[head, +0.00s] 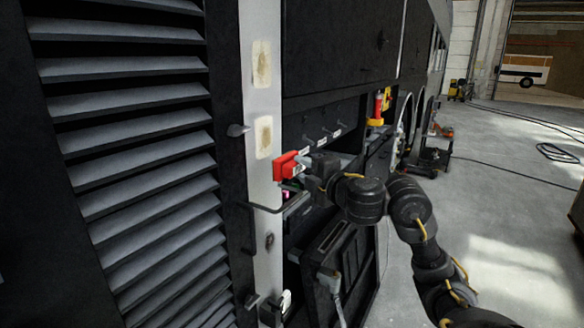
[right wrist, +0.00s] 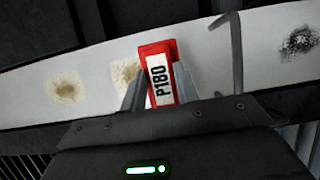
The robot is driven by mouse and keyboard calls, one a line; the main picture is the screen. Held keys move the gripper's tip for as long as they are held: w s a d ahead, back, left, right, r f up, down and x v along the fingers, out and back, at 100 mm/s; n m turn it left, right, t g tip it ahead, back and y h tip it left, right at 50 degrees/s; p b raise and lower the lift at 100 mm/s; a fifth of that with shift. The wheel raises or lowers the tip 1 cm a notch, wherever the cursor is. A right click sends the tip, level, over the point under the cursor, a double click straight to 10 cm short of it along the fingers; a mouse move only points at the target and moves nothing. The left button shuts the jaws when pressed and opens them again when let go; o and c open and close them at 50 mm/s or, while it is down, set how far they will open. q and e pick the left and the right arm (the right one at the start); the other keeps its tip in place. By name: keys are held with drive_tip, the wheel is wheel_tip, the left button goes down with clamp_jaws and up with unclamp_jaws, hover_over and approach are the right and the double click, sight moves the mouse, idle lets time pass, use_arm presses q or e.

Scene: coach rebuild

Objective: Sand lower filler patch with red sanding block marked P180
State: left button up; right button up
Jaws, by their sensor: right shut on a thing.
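A pale upright post carries two beige filler patches in the head view, the upper patch (head: 261,65) and the lower patch (head: 264,137). My right gripper (head: 302,163) is shut on the red sanding block (head: 284,166), just below and right of the lower patch. In the right wrist view the block (right wrist: 158,72) shows its white P180 label between the fingers. There it covers one edge of the nearer patch (right wrist: 122,74); the other patch (right wrist: 65,90) is farther left. I cannot tell whether the block touches the post. My left gripper is not in view.
A bent dark handle (head: 265,208) crosses the post below the block. A dark rough spot (head: 269,241) is lower on the post. Dark louvres (head: 130,120) stand at left, an open bay with a hinged panel (head: 340,265) at right. Cables lie on the floor at far right.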

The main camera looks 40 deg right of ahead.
sight(296, 169)
drive_tip(key=shift+s+d+r, duration=0.1)
drive_tip(key=shift+s+r, duration=0.05)
drive_tip(key=shift+s, duration=0.15)
drive_tip(key=shift+w+a+r+b, duration=0.15)
drive_tip(key=shift+a+b, duration=0.1)
drive_tip(key=shift+b, duration=0.05)
drive_tip(key=shift+w+a+b, duration=0.15)
drive_tip(key=shift+w, duration=0.45)
drive_tip(key=shift+w+a+b, duration=0.15)
drive_tip(key=shift+w, duration=0.45)
drive_tip(key=shift+w+a+b, duration=0.2)
drive_tip(key=shift+w+b, duration=0.2)
drive_tip(key=shift+w, duration=0.4)
drive_tip(key=shift+w+b, duration=0.3)
drive_tip(key=shift+w, duration=0.05)
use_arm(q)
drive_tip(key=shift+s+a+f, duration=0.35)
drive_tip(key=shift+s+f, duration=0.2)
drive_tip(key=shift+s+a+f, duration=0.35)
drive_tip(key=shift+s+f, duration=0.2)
